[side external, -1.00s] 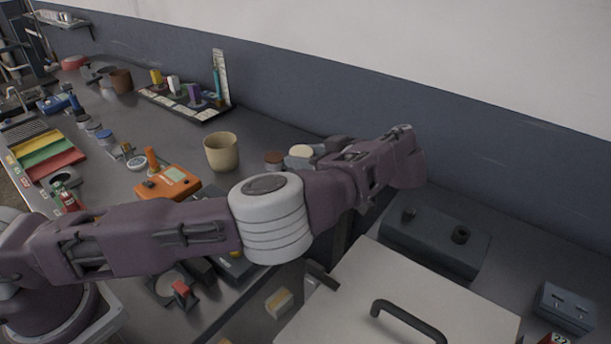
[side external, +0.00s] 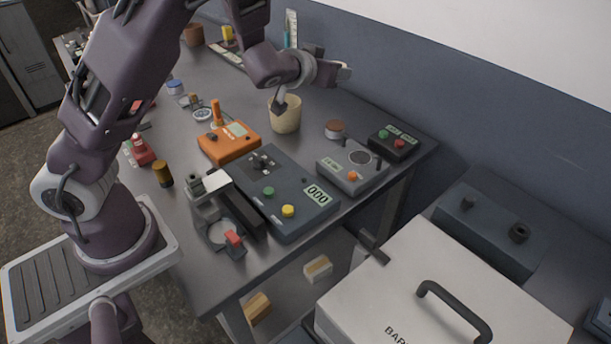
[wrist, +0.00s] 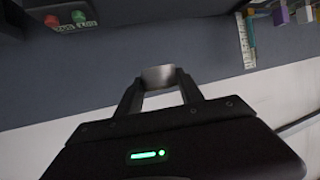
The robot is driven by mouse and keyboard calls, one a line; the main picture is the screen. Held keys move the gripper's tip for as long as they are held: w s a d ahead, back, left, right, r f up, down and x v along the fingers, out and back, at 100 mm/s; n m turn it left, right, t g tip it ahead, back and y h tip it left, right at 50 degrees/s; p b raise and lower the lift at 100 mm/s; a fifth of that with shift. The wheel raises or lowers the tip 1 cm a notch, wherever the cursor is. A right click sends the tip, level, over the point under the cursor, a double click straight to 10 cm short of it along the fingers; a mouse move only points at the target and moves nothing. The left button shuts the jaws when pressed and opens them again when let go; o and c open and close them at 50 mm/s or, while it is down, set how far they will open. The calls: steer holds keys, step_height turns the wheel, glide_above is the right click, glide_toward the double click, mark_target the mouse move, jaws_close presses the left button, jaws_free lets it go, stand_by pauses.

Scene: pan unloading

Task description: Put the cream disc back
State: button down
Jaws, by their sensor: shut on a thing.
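My gripper (side external: 338,72) is raised above the back of the bench and points toward the wall. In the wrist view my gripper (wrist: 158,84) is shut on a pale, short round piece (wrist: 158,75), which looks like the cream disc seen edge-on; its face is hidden. The grey device (side external: 352,176) with an orange button stands below and to the right, its round top plate (side external: 362,157) bare. A beige cup (side external: 285,118) stands on the bench below my wrist.
A brown round piece (side external: 335,128) and a dark box with green and red buttons (side external: 393,141) are near the grey device. A large dark panel (side external: 285,193) and an orange meter (side external: 229,142) stand in front. The wall (side external: 430,90) is close behind.

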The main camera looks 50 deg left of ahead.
steer(key=s+d+r+m+h, duration=0.3)
steer(key=s+d+r+h, duration=0.1)
steer(key=d, duration=0.1)
steer(key=s+f+m+h, duration=0.2)
steer(key=s+m+h, duration=0.1)
steer(key=s, duration=0.4)
steer(key=shift+f+m+h, duration=0.15)
steer(key=shift+m+h, duration=0.25)
steer(key=shift+h, duration=0.1)
